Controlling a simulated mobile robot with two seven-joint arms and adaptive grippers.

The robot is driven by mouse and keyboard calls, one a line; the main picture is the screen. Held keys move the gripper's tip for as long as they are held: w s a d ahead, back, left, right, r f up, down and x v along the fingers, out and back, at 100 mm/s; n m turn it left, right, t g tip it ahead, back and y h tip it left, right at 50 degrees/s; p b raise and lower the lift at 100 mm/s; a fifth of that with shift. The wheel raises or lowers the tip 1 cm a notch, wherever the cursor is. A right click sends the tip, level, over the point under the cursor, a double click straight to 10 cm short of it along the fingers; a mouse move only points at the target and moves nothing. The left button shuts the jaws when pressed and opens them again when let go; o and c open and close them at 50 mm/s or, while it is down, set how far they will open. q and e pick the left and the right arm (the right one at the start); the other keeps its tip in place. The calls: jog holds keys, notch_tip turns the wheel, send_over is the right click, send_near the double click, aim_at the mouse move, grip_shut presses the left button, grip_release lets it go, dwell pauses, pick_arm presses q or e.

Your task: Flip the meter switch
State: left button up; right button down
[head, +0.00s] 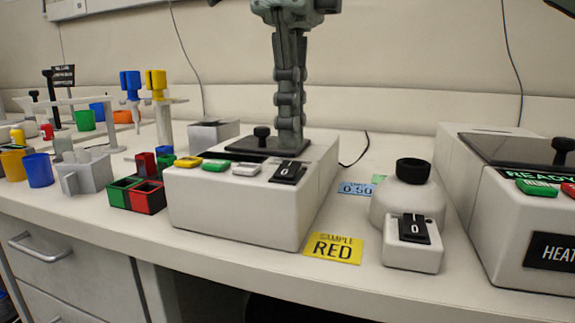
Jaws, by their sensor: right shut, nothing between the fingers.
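A small white device with a round body and a black ring on top (413,172) stands right of centre. On its front block is a black rocker switch (413,229) marked 0. A larger white box (238,205) at centre has yellow, green and white buttons and another black switch (288,172) marked 0. Which device is the meter is not labelled. My right gripper (290,138) hangs down from the top, shut and empty, its tips over or just behind the dark plate on the white box. I cannot tell whether it touches. My left gripper is not in view.
A yellow SAMPLE RED card (333,247) and a blue 0.50 card (357,188) lie between the devices. A heater box (490,225) stands at right. Red and green bins (148,198), a grey rack (88,177) and coloured cups stand at left. Bare bench shows along the front.

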aim_at(291, 164)
jog(key=shift+f+b, duration=0.65)
jog(key=shift+f, duration=0.45)
dwell(0.8)
jog(key=shift+r, duration=0.15)
notch_tip(291, 164, up, 7)
jog(key=p, duration=0.7)
